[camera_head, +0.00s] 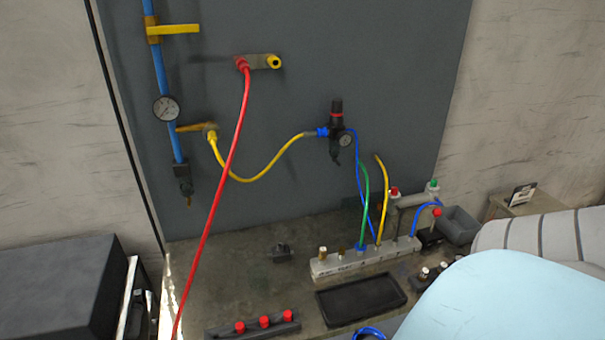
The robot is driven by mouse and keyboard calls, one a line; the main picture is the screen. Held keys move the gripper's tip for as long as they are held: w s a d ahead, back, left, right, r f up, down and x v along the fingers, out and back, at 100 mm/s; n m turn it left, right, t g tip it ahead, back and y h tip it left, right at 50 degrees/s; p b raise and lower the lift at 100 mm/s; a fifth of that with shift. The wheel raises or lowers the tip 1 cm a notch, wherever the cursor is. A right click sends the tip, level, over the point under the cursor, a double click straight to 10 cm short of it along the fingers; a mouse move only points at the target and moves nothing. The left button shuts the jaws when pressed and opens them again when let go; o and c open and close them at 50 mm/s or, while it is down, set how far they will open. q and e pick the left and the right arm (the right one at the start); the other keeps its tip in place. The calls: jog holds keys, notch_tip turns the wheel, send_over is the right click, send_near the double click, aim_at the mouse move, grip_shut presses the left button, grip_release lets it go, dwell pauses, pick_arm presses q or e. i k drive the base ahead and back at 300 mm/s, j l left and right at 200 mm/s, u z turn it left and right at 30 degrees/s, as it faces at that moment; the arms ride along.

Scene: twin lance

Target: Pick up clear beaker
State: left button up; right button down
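No clear beaker can be made out in the head view. Neither my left gripper nor my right gripper shows. A large smooth light-blue shape and a grey ribbed shape fill the lower right and hide that part of the bench.
The bench (230,275) holds a manifold block (366,257) with coloured hoses, a black tray (361,299) and a strip with red caps (253,325). A red hose (221,195) hangs across the left side. A black box (62,295) stands lower left. Bare bench shows left of the manifold.

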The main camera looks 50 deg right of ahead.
aim_at(257, 274)
jog(key=z, duration=1.25)
